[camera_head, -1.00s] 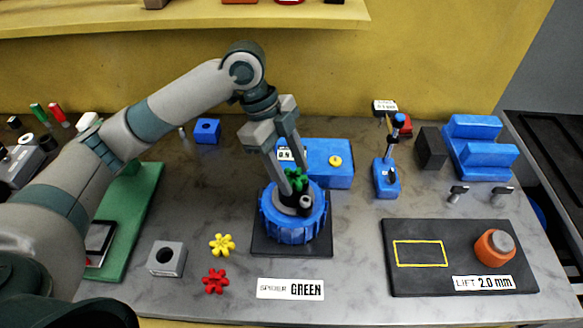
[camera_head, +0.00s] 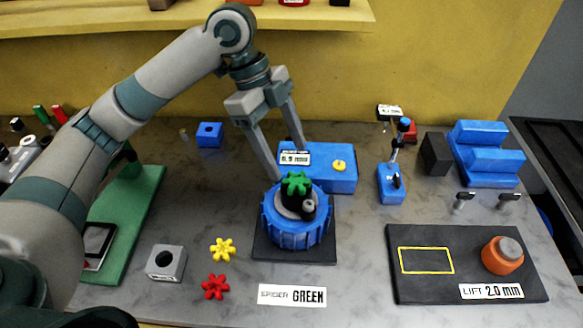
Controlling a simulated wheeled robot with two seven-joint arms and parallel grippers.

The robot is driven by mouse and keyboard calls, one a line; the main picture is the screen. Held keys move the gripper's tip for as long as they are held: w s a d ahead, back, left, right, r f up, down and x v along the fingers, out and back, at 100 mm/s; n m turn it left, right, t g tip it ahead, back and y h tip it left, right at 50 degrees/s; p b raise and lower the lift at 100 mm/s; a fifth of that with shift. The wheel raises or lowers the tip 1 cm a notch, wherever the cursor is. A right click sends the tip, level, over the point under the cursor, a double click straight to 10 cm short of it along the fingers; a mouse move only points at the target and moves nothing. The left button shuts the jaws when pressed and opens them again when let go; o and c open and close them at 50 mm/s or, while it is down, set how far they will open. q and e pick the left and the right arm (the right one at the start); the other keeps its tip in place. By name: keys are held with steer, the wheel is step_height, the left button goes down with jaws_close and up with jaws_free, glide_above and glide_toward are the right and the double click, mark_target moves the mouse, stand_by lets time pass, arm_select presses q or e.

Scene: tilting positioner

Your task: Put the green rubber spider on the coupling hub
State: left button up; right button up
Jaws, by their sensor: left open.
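The green rubber spider (camera_head: 296,183) sits on top of the coupling hub (camera_head: 292,203), the dark and metal piece at the centre of the blue round positioner (camera_head: 296,232). It looks about level there; whether it is fully seated between the jaws I cannot tell. My left gripper (camera_head: 289,164) is open and empty, its fingers spread just above and behind the spider, apart from it. A yellow spider (camera_head: 222,249) and a red spider (camera_head: 215,287) lie on the bench at left. My right gripper is not in view.
A blue box with a display (camera_head: 330,168) stands close behind the positioner. A grey block with a hole (camera_head: 166,262) is at left. A dark plate (camera_head: 465,262) with an orange-based knob is at right. The label "SPIDER GREEN" (camera_head: 292,296) lies in front.

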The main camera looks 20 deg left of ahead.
arm_select(q)
steer(key=b+v, duration=0.1)
steer(key=v, duration=0.5)
stand_by(0.7)
